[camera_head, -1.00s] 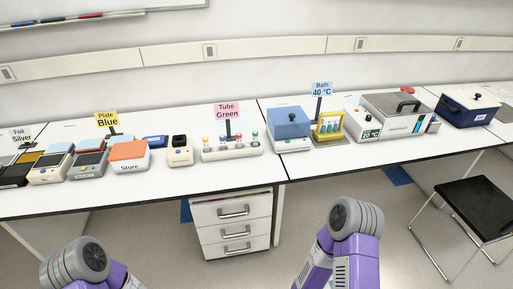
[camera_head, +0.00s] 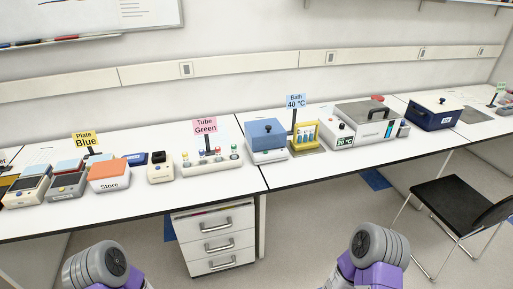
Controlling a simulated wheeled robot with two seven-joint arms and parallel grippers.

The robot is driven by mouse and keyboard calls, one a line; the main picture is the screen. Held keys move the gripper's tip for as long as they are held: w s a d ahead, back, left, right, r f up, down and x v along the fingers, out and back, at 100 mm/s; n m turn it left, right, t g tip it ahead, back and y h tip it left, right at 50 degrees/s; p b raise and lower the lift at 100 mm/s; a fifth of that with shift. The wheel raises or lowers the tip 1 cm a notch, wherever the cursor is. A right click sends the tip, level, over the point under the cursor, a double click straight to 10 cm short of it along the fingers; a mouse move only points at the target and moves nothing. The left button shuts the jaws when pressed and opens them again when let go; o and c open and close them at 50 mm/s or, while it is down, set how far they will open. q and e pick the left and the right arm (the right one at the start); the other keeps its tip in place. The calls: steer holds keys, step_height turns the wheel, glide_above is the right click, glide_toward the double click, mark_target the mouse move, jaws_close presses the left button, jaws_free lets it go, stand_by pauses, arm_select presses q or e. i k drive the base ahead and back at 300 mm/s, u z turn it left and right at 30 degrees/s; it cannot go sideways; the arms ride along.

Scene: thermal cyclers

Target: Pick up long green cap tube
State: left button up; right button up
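A pink sign reading "Tube Green" (camera_head: 205,127) stands at the rack. Only grey and purple links of my two arms show at the bottom edge, well short of the bench. Neither gripper is in view.
A yellow rack with blue tubes (camera_head: 305,135) stands beside a blue-lidded device (camera_head: 266,136). A water bath (camera_head: 365,121) and dark blue box (camera_head: 436,113) are further right. An orange-topped "Store" box (camera_head: 109,174) is left. A black chair (camera_head: 462,203) stands on the right floor.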

mark_target(233, 146)
steer(key=u, duration=0.2)
steer(key=i, duration=0.9)
steer(key=u, duration=0.6)
